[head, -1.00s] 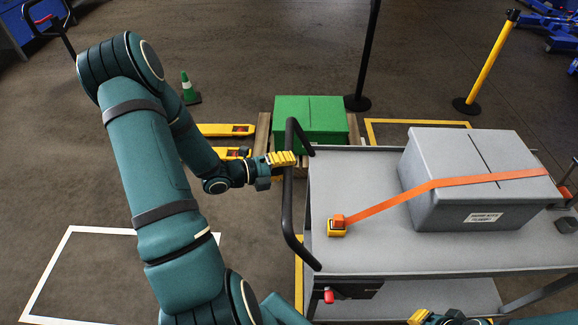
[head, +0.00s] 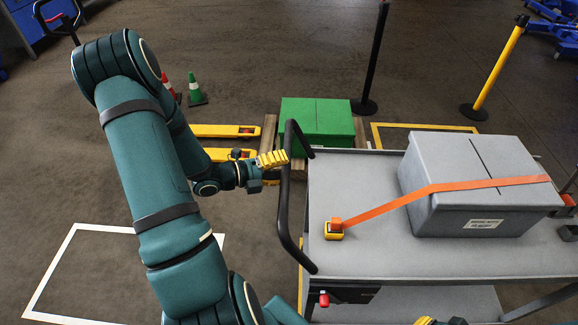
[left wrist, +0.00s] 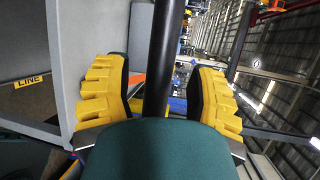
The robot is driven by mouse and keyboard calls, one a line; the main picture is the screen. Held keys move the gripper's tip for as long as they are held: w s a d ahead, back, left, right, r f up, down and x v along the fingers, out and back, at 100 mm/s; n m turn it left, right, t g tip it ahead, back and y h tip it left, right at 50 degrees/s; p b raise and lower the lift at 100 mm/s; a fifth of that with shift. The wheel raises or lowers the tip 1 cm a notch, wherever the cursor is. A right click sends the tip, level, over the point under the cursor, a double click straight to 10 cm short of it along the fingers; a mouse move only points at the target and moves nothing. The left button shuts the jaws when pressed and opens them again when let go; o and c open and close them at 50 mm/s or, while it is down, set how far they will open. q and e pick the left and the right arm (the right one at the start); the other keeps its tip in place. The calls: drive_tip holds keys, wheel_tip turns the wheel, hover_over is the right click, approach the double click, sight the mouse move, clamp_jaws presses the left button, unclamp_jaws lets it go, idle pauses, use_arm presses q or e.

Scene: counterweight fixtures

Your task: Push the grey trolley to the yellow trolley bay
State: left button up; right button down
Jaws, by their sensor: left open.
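The grey trolley (head: 365,185) stands at the right in the head view, with a black push handle (head: 284,205) at its left end. A grey lidded box (head: 475,185) lies on its top deck under an orange strap. My left gripper (head: 272,159) is open at the handle. In the left wrist view its yellow fingers (left wrist: 155,95) stand on either side of a black bar. Contact cannot be told. A yellow floor outline (head: 425,126), likely the bay, runs behind and partly under the trolley. My right gripper (head: 432,321) barely shows at the bottom edge.
A green box (head: 317,118) on a pallet and a yellow pallet jack (head: 225,131) stand behind the handle. Cones (head: 196,90) and barrier posts (head: 367,65) (head: 495,70) stand farther back. A white floor outline (head: 70,240) lies at left, its visible floor clear.

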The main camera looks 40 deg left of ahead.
use_arm(q)
drive_tip(key=v, duration=0.9)
drive_tip(key=shift+s, duration=0.2)
drive_tip(key=shift+a, duration=0.1)
